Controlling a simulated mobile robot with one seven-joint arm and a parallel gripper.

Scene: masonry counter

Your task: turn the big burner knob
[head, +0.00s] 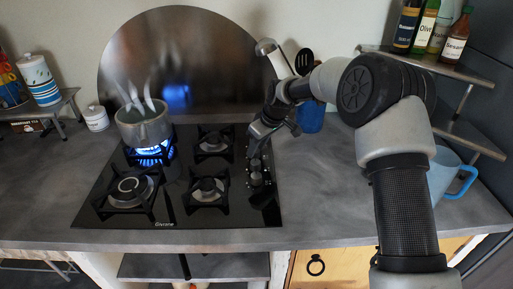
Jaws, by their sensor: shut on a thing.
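The black glass hob (178,208) has four-legged grates on its burners. A column of dark knobs (256,179) runs down its right side. My gripper (254,152) points down at the rear end of this column and is shut on a knob there, which the fingers mostly hide. I cannot tell from its size whether this is the big burner knob. The back left burner (152,152) burns with a blue flame under a steaming grey pot (144,125).
A steel splash plate (200,60) stands behind the hob. A blue utensil holder (311,117) is close behind my gripper. A blue mug (447,172) and a bottle shelf (430,62) are at right.

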